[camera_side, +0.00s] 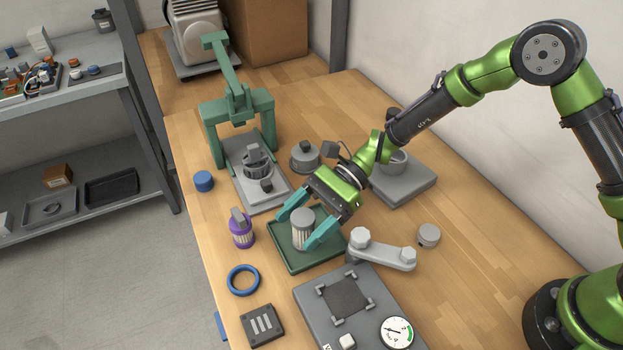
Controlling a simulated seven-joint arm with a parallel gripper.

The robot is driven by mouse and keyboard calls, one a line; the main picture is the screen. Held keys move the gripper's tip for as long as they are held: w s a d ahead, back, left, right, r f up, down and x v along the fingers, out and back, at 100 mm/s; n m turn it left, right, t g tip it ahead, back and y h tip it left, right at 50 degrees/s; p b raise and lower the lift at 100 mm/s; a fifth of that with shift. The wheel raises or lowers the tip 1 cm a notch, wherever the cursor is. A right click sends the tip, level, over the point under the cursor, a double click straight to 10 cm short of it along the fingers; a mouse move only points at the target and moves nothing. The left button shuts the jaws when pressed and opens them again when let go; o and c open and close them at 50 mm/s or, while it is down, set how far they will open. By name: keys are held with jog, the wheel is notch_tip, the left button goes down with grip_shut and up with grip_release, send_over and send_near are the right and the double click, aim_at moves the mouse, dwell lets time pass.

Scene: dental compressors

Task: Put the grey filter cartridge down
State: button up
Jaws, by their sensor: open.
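The grey filter cartridge (302,232), a ribbed cylinder with a grey cap, stands upright on the green tray (286,262) near the middle of the table. My gripper (302,222) reaches down over the tray from the upper right. Its two teal fingers are open, one on each side of the cartridge. I cannot tell whether either finger still touches it. The cartridge's base appears to rest on the tray floor.
A purple cartridge (241,230) stands left of the tray, with a blue ring (243,281) in front. A grey wrench-like arm (381,250) lies close at right. A gauge plate (318,302) is in front. A green press (238,105) stands behind.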

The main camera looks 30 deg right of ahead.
jog(key=shift+c, duration=0.5)
jog(key=c, duration=1.1)
jog(key=shift+r, duration=0.45)
jog(key=r, duration=0.8)
jog(key=shift+w+d+r, duration=0.2)
jog(key=shift+w+d, duration=0.05)
jog(key=w+d+m+t+h, duration=0.2)
jog(key=w+d+m+t, duration=0.4)
jog(key=w+d, duration=0.65)
jog(key=w+d+m+t+h, duration=0.1)
jog(key=w+d+m+t, duration=0.65)
jog(key=w, duration=0.75)
jog(key=shift+n+g, duration=0.45)
jog(key=shift+n, duration=0.5)
jog(key=shift+w+d+f, duration=0.1)
jog(key=shift+d+f, duration=0.15)
jog(key=shift+f, duration=1.35)
jog(key=shift+s+d+f, duration=0.1)
jog(key=shift+d+f, duration=0.15)
jog(key=shift+f, duration=1.3)
jog(key=shift+w+d+f, duration=0.1)
jog(key=shift+d+f, duration=0.15)
jog(key=shift+f, duration=1.35)
